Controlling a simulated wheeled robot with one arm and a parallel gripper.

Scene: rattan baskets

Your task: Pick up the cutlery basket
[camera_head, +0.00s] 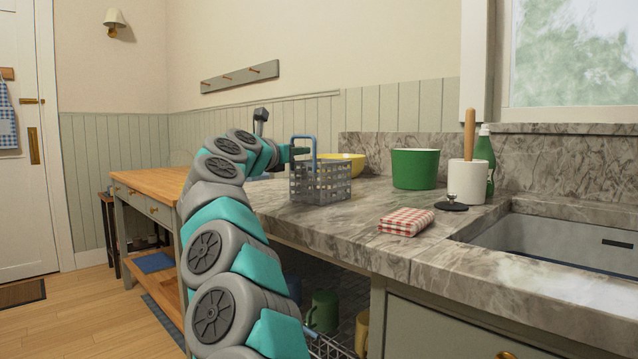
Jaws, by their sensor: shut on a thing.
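The cutlery basket (322,184) is a grey lattice box with a tall blue handle, upright at the left part of the grey stone countertop. It is touching the counter or just above it; I cannot tell which. My gripper (298,151) is at the left side of the blue handle, above the basket's rim, and is shut on the basket. My arm hides much of the gripper, and its fingertips are small in this view.
A yellow bowl (352,165) is close behind the basket. To the right are a green pot (415,168), a white crock (466,182), a green bottle (485,155), a red checked cloth (406,222), a black stopper (451,205) and the sink (560,240). A wooden-topped table (150,182) stands left.

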